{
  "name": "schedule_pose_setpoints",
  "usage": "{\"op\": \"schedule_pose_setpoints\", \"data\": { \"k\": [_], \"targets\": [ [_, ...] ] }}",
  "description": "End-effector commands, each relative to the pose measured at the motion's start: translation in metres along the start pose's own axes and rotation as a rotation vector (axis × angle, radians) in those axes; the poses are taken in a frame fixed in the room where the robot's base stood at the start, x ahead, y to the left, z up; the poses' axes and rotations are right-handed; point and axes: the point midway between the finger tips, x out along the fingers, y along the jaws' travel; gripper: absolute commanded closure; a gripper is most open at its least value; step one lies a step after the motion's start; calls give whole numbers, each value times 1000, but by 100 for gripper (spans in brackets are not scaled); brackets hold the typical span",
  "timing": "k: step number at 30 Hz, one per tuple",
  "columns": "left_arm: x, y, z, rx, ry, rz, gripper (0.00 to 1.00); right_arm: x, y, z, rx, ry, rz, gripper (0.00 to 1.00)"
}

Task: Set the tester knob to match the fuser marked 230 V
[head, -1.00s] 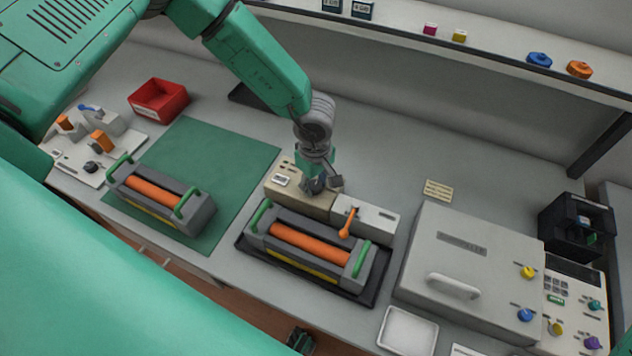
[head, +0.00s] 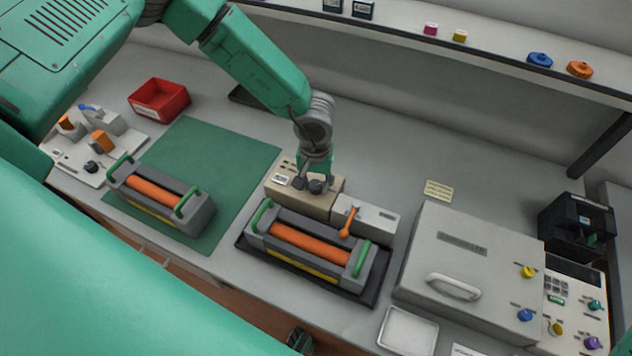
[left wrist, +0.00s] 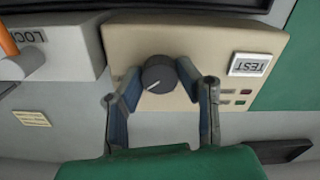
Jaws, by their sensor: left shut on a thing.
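The beige tester box (head: 322,205) stands behind the right fuser. Its dark round knob (left wrist: 158,74) shows in the left wrist view, with a white pointer line toward the lower left. My left gripper (head: 309,187) comes down from above; its fingers are closed on the knob's two sides, and the gripper also shows in the left wrist view (left wrist: 159,88). One fuser (head: 310,247) with an orange roller and green handles sits in a dark tray. A similar fuser (head: 152,190) lies on the green mat. I cannot read a voltage on either. A small dark-green shape (head: 300,340), perhaps my right gripper, shows at the bottom edge.
A white box with an orange lever (head: 348,222) adjoins the tester. A large grey lidded unit (head: 470,270) stands to the right. A red bin (head: 158,98) and a white fixture plate (head: 75,158) are at the left. A shelf (head: 480,45) overhangs the back.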

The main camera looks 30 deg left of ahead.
Motion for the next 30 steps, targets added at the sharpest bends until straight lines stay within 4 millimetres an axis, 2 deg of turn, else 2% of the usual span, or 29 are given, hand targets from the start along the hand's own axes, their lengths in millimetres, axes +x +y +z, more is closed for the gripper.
{"op": "schedule_pose_setpoints", "data": {
  "k": [1, 12, 30],
  "targets": [
    [-4, 1, -6, 36, 13, 4, 99, 0, 0, 0, 0, 0, 0, 100],
    [-4, 1, -6, 266, 14, 3, 99, 0, 0, 0, 0, 0, 0, 100],
    [-4, 2, -6, 341, 14, 3, 99, 0, 0, 0, 0, 0, 0, 100]
  ]
}}
